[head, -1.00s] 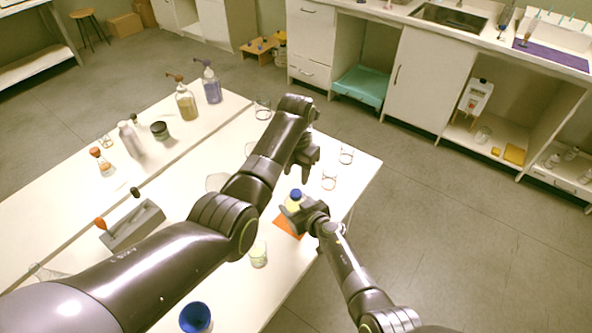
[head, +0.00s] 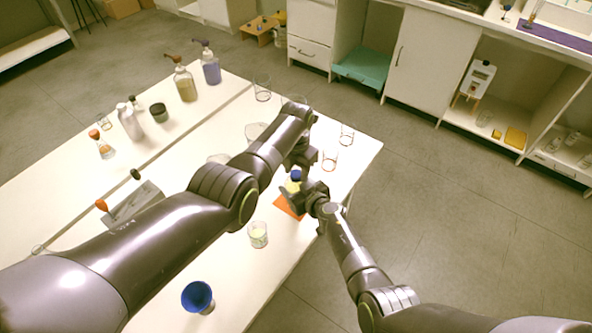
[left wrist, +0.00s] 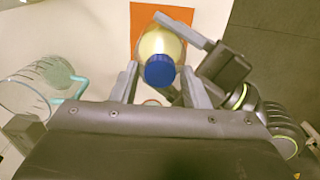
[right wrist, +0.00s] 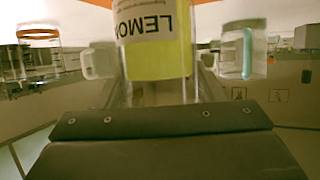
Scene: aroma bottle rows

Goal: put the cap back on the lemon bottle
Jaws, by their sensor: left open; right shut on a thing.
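The lemon bottle (head: 294,188) stands upright at the orange mat (head: 288,206), with pale yellow contents. Its LEMON label shows upside down in the right wrist view (right wrist: 155,35). The blue cap (left wrist: 159,70) sits on top of the bottle; whether it is fully seated I cannot tell. My right gripper (head: 298,194) is shut on the bottle from the side. My left gripper (head: 299,168) is open, its fingers on either side of the cap in the left wrist view. Its arm hides part of the table.
A beaker with pale liquid (head: 258,234) and a blue funnel (head: 197,296) stand near the front edge. Empty beakers (head: 329,158) stand beyond the grippers. Pump bottles (head: 185,84) are at the back left. The table edge lies just right of the bottle.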

